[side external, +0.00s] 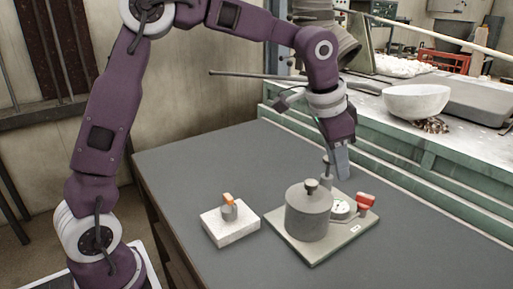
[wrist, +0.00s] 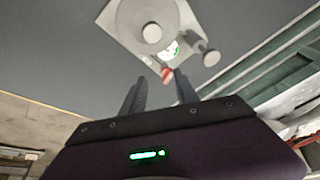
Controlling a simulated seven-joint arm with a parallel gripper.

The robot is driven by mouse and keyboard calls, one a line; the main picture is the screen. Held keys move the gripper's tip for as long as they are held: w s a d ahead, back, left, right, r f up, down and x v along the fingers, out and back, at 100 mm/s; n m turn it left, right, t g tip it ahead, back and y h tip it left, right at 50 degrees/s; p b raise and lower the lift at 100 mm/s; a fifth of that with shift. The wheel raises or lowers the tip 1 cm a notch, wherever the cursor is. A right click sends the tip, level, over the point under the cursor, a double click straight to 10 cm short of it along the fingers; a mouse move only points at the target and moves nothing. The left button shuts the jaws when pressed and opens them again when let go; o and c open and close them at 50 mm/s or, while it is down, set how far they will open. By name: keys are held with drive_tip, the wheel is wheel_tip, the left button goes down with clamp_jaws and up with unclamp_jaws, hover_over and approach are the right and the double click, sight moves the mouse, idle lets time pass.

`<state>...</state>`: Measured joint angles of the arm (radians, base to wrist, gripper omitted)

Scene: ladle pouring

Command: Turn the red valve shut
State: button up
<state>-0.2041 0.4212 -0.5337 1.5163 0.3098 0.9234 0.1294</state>
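The red valve handle (side external: 366,200) is at the right edge of a flat grey plate (side external: 307,256) in the side external view. It also shows in the wrist view (wrist: 167,75), small and partly blurred. On the same plate are a grey lidded pot (side external: 309,215) and a round white-faced gauge (side external: 342,208). My gripper (side external: 342,176) points down behind the valve in the side external view. In the wrist view my gripper (wrist: 160,82) has its two fingers apart with nothing held. The valve appears between and beyond the fingertips; I see no contact.
A grey post (side external: 327,172) stands on the plate near my gripper; its round top shows in the wrist view (wrist: 211,58). A white block (side external: 230,226) with an orange-tipped part sits left of the plate. A green bench (side external: 400,165) with a bowl (side external: 416,101) borders the dark table.

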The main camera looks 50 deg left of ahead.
drive_tip(key=s+a+r+n, duration=0.2)
drive_tip(key=s, duration=0.6)
drive_tip(key=s+a+r+n+t+y, duration=0.1)
drive_tip(key=s+a+r+n, duration=0.1)
drive_tip(key=s, duration=0.6)
drive_tip(key=shift+s+a+r+n+y, duration=0.2)
drive_tip(key=shift+a+r+n+y, duration=0.1)
drive_tip(key=shift+a+r, duration=0.4)
drive_tip(key=o, duration=0.6)
drive_tip(key=shift+c, duration=0.2)
drive_tip(key=n, duration=0.5)
approach(366, 195)
drive_tip(key=w+f, duration=0.1)
drive_tip(key=f, duration=0.1)
drive_tip(key=shift+n+g+y, duration=0.3)
drive_tip(key=shift+g, duration=0.1)
drive_tip(key=x, duration=0.5)
drive_tip(key=shift+w+f, duration=0.2)
drive_tip(key=shift+w, duration=0.1)
drive_tip(key=shift+w+f, duration=0.15)
drive_tip(key=shift+f, duration=0.25)
